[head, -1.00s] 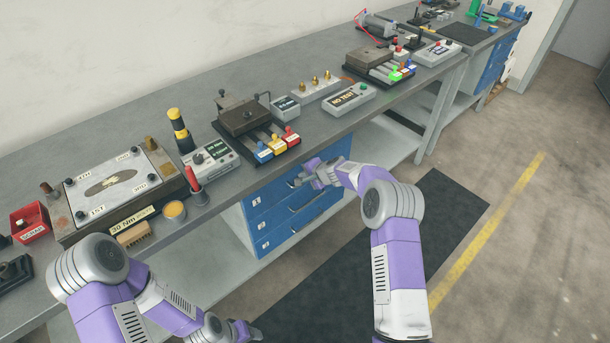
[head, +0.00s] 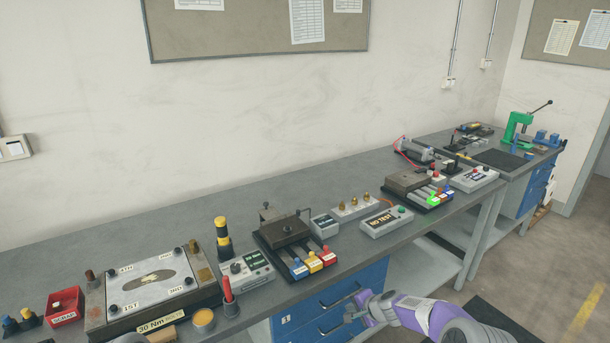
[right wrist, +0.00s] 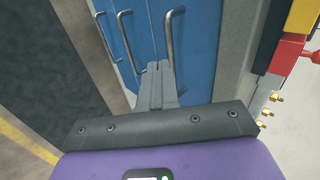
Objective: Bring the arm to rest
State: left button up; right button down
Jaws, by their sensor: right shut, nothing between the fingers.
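My right gripper (head: 356,307) is in front of the bench, beside the blue drawer unit (head: 318,302) and below the bench top's front edge. Its two fingers are together with nothing between them in the right wrist view (right wrist: 157,88), with the drawer handles behind them. My purple right arm (head: 415,314) comes in from the lower right of the head view. My left gripper is not in view.
The grey workbench (head: 160,222) carries a fixture plate (head: 148,283), a dark press block (head: 285,232), a "NO TEST" box (head: 386,222) and a red scrap bin (head: 65,305). A green press (head: 517,128) stands at the far right. Floor shows at the lower right.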

jog(key=s+a+f+n+g+h, duration=0.1)
jog(key=s+a+f+n+g, duration=0.1)
jog(key=s+f, duration=0.7)
jog(key=s+a+f+n+g, duration=0.25)
jog(key=s+f, duration=0.35)
jog(key=s, duration=0.5)
jog(key=s+a+f+n+g, duration=0.1)
jog(key=s+n, duration=0.1)
jog(key=s, duration=0.7)
jog(key=s+a+f+n+g, duration=0.1)
jog(key=s+a+n, duration=0.1)
jog(key=s, duration=0.7)
jog(key=shift+s+a+y, duration=0.2)
jog(key=shift+s+y, duration=0.1)
jog(key=shift+s, duration=0.1)
jog(key=shift+n+g, duration=0.25)
